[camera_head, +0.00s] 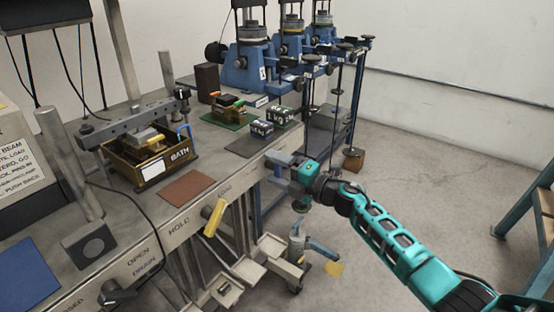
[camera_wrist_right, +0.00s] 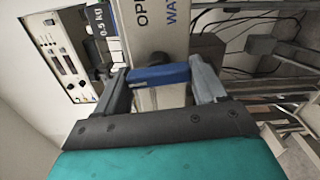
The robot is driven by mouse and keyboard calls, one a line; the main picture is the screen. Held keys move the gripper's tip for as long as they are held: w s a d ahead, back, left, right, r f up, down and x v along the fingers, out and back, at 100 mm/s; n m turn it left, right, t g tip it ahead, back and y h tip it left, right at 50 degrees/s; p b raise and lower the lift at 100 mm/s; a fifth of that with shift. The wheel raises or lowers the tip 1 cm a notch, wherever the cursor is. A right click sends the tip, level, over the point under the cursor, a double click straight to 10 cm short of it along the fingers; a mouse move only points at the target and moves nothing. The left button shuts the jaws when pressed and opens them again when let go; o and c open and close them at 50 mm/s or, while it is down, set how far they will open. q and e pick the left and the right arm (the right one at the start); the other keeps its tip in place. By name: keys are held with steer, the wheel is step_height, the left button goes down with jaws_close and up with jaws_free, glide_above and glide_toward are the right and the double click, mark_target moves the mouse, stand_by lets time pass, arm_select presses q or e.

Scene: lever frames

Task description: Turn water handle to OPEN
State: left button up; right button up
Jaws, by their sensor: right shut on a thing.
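The water handle (camera_wrist_right: 158,75) is a blue bar on a dark pivot, seen in the right wrist view. It lies across the gap between the two grey fingers of my right gripper (camera_head: 281,166), which is shut on it. The panel (camera_wrist_right: 150,28) behind it carries partly cut-off lettering reading "OP" and "WAT". In the head view my right arm comes in from the lower right and the gripper is at the bench's front edge. The gripper hides most of the handle there. My left gripper is not in view.
A yellow handle (camera_head: 215,217) and a black handle (camera_head: 116,294) stick out from the bench front. A wooden box marked BATH (camera_head: 178,156) stands on the bench. Blue presses (camera_head: 250,66) stand at the back.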

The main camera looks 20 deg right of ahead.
steer(key=shift+r+m+p, duration=0.25)
steer(key=shift+m+p, duration=0.45)
steer(key=shift+m, duration=0.2)
steer(key=shift+m+p, duration=0.35)
steer(key=shift+m, duration=0.15)
steer(key=m+p, duration=0.2)
steer(key=m, duration=0.2)
steer(key=shift+p, duration=0.3)
steer(key=m+p, duration=0.1)
steer(key=m, duration=0.1)
steer(key=shift+d+r+m, duration=0.1)
steer(key=shift+m, duration=0.5)
steer(key=o, duration=1)
steer(key=shift+c, duration=0.2)
